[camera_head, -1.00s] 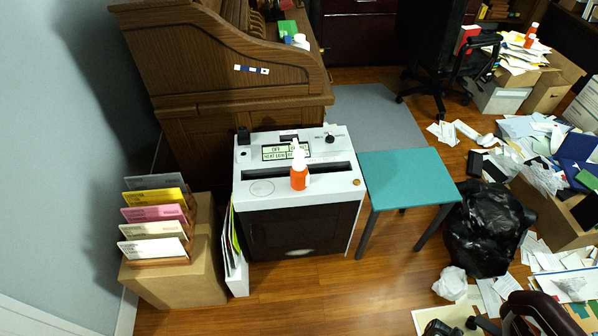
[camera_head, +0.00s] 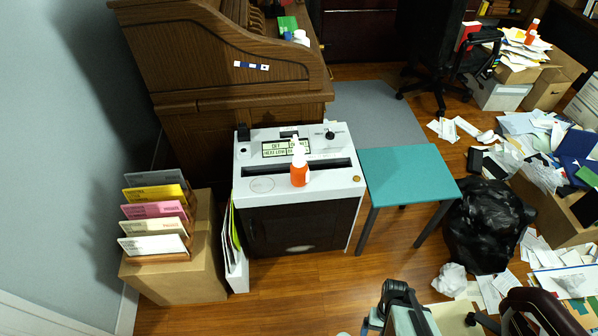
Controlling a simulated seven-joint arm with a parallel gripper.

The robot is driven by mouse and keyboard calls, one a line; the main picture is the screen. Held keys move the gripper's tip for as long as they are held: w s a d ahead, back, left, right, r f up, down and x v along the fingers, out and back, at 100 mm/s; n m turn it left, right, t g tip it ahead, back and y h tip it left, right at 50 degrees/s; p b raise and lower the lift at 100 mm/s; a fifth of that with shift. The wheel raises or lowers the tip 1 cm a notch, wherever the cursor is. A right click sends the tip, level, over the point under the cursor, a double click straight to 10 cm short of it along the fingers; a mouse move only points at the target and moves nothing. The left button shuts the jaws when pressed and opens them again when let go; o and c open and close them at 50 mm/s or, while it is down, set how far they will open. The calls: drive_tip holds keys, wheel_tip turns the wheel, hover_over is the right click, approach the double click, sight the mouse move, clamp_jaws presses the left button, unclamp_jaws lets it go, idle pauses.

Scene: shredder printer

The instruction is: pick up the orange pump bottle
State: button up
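The orange pump bottle (camera_head: 299,174) stands upright on the white top of the shredder (camera_head: 340,184), near its front edge. Its body is orange and its pump top is white. My gripper (camera_head: 396,290) shows at the bottom edge, right of centre, as a dark end on a grey-green arm part. It is well apart from the bottle, lower and to the right in the picture. Its fingers are not clear enough to tell open from shut. A second orange bottle (camera_head: 532,31) with a white top stands at the far upper right, among papers.
A teal table (camera_head: 408,174) stands right of the shredder with a bare top. A wooden roll-top desk (camera_head: 220,60) is behind it. A box with upright cards (camera_head: 172,276) is at left. A black bag (camera_head: 488,228) and scattered papers fill the right. Floor in front is partly clear.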

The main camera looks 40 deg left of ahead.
drive_tip(key=w+a+r+n+t+y, duration=0.1)
drive_tip(key=w+a+n+t, duration=0.15)
drive_tip(key=a, duration=0.55)
drive_tip(key=w+a+r+n+t, duration=0.1)
drive_tip(key=w+a+n+t, duration=0.15)
drive_tip(key=a, duration=0.55)
drive_tip(key=n+t+y, duration=0.2)
drive_tip(key=t+y, duration=0.7)
drive_tip(key=y, duration=0.8)
approach(297, 168)
wheel_tip(297, 168, down, 4)
drive_tip(key=x, duration=0.9)
drive_tip(key=w+x, duration=0.1)
drive_tip(key=x, duration=0.3)
drive_tip(key=shift+w+d+f, duration=0.15)
drive_tip(key=shift+d+f, duration=0.05)
drive_tip(key=shift+f, duration=0.05)
drive_tip(key=c, duration=1.3)
drive_tip(key=shift+r, duration=0.15)
